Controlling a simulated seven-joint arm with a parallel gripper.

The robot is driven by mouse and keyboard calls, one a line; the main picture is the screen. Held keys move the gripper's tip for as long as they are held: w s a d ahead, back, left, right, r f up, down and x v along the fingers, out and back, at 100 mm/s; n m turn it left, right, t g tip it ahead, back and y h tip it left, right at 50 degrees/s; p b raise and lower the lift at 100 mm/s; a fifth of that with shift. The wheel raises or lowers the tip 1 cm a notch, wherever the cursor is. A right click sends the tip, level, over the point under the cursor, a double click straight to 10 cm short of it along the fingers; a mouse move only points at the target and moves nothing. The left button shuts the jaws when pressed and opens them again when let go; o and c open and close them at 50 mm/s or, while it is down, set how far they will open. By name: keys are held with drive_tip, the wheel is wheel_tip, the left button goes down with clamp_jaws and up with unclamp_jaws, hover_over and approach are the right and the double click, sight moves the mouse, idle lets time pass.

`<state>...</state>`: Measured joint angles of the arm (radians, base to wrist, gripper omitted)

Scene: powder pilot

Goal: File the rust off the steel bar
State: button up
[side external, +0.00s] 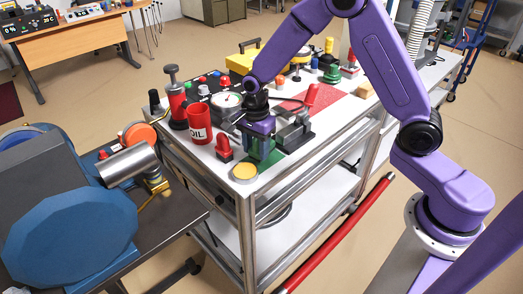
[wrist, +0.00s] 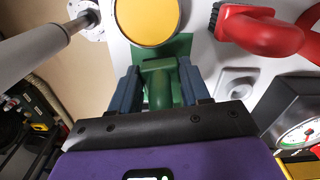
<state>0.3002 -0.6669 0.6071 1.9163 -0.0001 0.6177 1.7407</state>
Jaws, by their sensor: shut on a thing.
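My gripper (side external: 262,150) points down over the near part of the bench top. In the wrist view its two blue-grey fingers (wrist: 163,88) are closed on a green, rounded handle-like piece (wrist: 160,88). Most of the held piece is hidden, so I cannot tell whether it is the file. A dark grey vise-like fixture (side external: 294,133) stands just right of my gripper in the side view. It seems to hold a grey bar, but the bar and any rust are too small to make out.
A yellow disc (side external: 244,172) lies by the bench's near corner. A red-handled brush (side external: 223,149), a red OIL can (side external: 200,124) and a round gauge (side external: 228,101) stand left of my gripper. A red mat (side external: 335,106) lies behind the fixture. A blue machine (side external: 72,235) stands left.

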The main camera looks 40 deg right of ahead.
drive_tip(key=shift+r, duration=1.55)
drive_tip(key=w+d+r+n, duration=0.2)
drive_tip(key=d+r+n, duration=0.6)
drive_tip(key=d+n, duration=0.1)
drive_tip(key=shift+s+d+f, duration=0.15)
drive_tip(key=shift+f, duration=1.6)
drive_tip(key=shift+s+d+f, duration=0.1)
drive_tip(key=shift+f, duration=1.65)
drive_tip(key=shift+s+f, duration=0.5)
drive_tip(key=shift+f, duration=0.15)
drive_tip(key=shift+c, duration=0.4)
drive_tip(key=shift+s, duration=1.55)
drive_tip(key=shift+w, duration=2.2)
wheel_tip(320, 180, up, 8)
drive_tip(key=shift+r, duration=0.15)
